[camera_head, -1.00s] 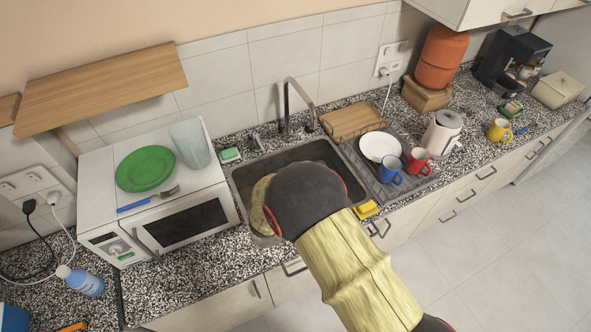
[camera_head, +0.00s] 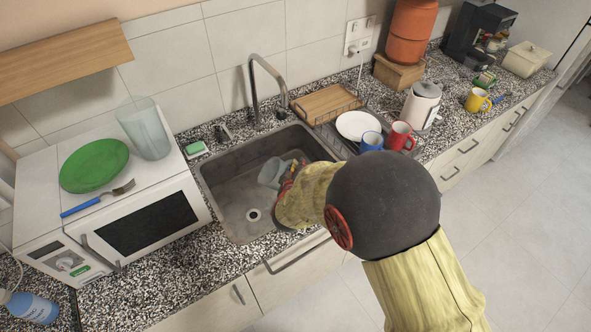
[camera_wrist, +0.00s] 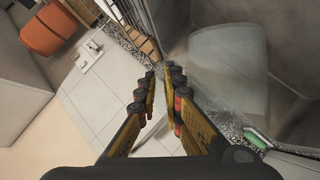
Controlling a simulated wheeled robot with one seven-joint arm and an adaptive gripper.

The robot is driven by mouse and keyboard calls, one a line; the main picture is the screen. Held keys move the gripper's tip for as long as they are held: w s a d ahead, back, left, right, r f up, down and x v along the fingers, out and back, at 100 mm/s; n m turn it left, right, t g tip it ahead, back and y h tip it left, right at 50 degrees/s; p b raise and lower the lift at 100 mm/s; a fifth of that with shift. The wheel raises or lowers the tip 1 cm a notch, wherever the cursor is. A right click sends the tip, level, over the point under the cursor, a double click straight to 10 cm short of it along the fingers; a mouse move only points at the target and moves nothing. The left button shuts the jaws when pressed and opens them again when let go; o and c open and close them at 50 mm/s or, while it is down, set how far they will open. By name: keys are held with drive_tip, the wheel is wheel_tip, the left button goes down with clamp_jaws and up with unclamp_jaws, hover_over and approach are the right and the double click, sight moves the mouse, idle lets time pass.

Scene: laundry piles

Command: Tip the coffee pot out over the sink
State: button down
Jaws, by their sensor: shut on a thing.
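My gripper (camera_head: 285,178) is over the right part of the sink (camera_head: 236,204), its jaws partly hidden by my arm in the head view. It is shut on the coffee pot (camera_head: 270,173), a grey see-through vessel that is held tilted inside the outline of the basin. The wrist view shows the pot's clear body (camera_wrist: 230,72) large, to the right of my gripper's fingers (camera_wrist: 165,78). I cannot tell whether anything is in the pot. Its handle is not clear between the fingers.
A tap (camera_head: 254,92) rises behind the sink. A white microwave (camera_head: 48,205) with a green plate (camera_head: 94,166) and a glass vessel (camera_head: 144,130) stands left. On the right are a white plate (camera_head: 356,124), a blue mug (camera_head: 371,141) and a red mug (camera_head: 401,137).

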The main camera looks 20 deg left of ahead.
drive_tip(key=w+d+f+m+y+b, duration=0.2)
drive_tip(key=d+f+m+b, duration=0.1)
drive_tip(key=b, duration=0.6)
drive_tip(key=w+d+f+m+g+y+b, duration=0.1)
drive_tip(key=d+f+m+y+b, duration=0.1)
drive_tip(key=d+b, duration=0.5)
drive_tip(key=shift+w+d+f+m+g+y+b, duration=0.25)
drive_tip(key=shift+w+f+m+y+b, duration=0.2)
drive_tip(key=shift+f+b, duration=1.1)
drive_tip(key=shift+s+a+r, duration=0.1)
drive_tip(key=shift+r, duration=0.1)
